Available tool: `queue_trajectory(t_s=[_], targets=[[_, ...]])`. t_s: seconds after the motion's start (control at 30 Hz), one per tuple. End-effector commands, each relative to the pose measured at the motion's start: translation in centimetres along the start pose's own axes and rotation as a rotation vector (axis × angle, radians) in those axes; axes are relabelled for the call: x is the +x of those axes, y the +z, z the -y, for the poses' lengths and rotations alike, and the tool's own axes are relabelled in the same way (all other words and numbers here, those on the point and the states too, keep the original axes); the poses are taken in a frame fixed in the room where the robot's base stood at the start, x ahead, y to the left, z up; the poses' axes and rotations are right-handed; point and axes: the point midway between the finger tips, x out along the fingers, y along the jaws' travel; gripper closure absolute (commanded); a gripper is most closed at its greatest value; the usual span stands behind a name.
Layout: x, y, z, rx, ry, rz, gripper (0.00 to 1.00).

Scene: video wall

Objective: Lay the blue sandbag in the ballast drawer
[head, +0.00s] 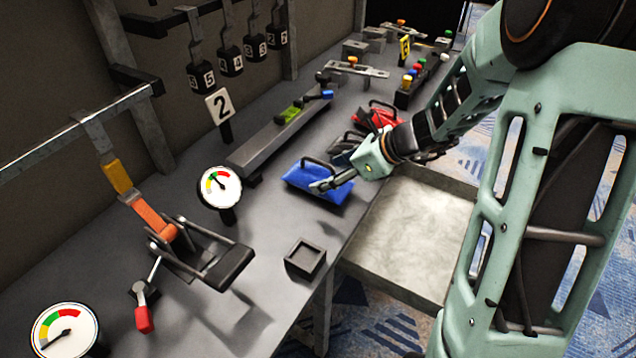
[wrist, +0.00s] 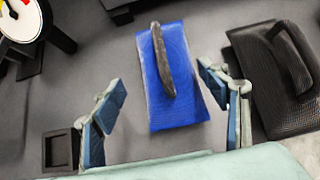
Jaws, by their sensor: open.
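The blue sandbag (head: 307,188) lies on the grey bench top near its front edge, with a dark handle on its top. In the wrist view the sandbag (wrist: 183,105) lies between and beyond my open fingers, with its handle (wrist: 163,60) running lengthwise. My gripper (head: 335,182) is over the front right part of the sandbag; in the wrist view my gripper (wrist: 165,100) has its fingertips spread to either side, holding nothing. The ballast drawer (head: 398,283) is pulled out below the bench edge, right of the sandbag, and its visible floor is bare. My arm hides its right part.
A black bag (wrist: 262,95) with a handle lies close right of the sandbag. A red bag (head: 385,115) lies farther back. A small square tray (head: 305,258), a dial gauge (head: 219,187) and an orange-strapped clamp (head: 155,220) stand nearer on the bench.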

Motion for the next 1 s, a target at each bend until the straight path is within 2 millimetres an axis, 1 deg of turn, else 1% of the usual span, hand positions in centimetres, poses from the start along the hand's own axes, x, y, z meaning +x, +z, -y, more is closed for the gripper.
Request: queue_trajectory(t_s=[0.03, 0.17, 0.27, 0.4, 0.47, 0.53, 0.7, 0.73, 0.77, 1.0], targets=[[0.6, -0.1, 0.0, 0.000, 0.000, 0.000, 0.32], [1.4, -0.1, 0.2, 0.000, -0.002, -0.001, 0.32], [2.6, -0.2, 0.5, 0.001, 0.000, 0.000, 0.32], [4.9, -0.3, 0.8, 0.000, 0.001, -0.001, 0.32], [5.5, -0.3, 0.8, 0.000, -0.001, -0.001, 0.32], [5.9, -0.2, 0.8, -0.001, -0.002, -0.002, 0.32], [5.8, -0.1, 0.8, -0.001, -0.003, -0.002, 0.32], [5.8, -0.1, 0.8, 0.000, -0.003, -0.001, 0.33], [5.8, -0.1, 0.8, 0.000, -0.003, -0.001, 0.36], [5.8, -0.1, 0.8, 0.000, -0.003, -0.001, 0.63]])
